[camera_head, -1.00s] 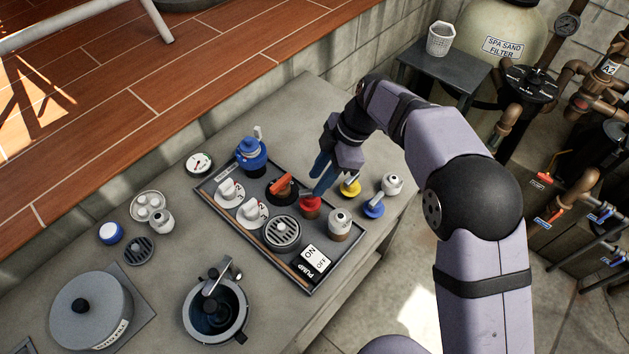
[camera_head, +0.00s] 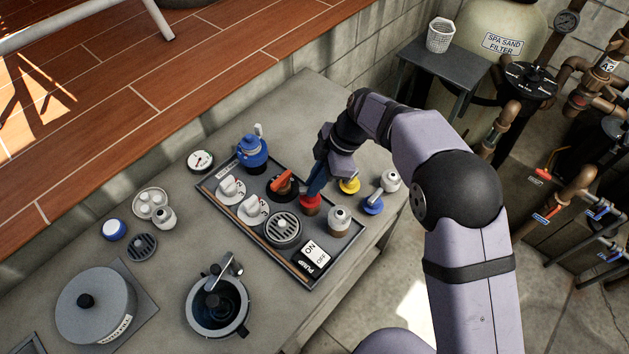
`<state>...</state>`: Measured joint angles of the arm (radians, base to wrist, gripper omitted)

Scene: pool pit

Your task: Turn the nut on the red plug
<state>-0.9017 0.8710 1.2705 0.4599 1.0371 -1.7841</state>
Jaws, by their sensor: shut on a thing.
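The red plug (camera_head: 311,202) stands near the right edge of the dark panel tray (camera_head: 345,248) on the grey bench. Its red flange shows, with a brown part below. My gripper (camera_head: 312,190) comes down from the upper right, its blue fingers right over the plug. It is shut on the nut at the top of the red plug. The fingers hide the nut, so its angle cannot be seen.
A yellow plug (camera_head: 349,186) and a blue plug (camera_head: 373,205) stand close right of the gripper. An orange-handled valve (camera_head: 281,185) is close on its left. A grey-capped fitting (camera_head: 340,217) and a round grate (camera_head: 283,229) are in front.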

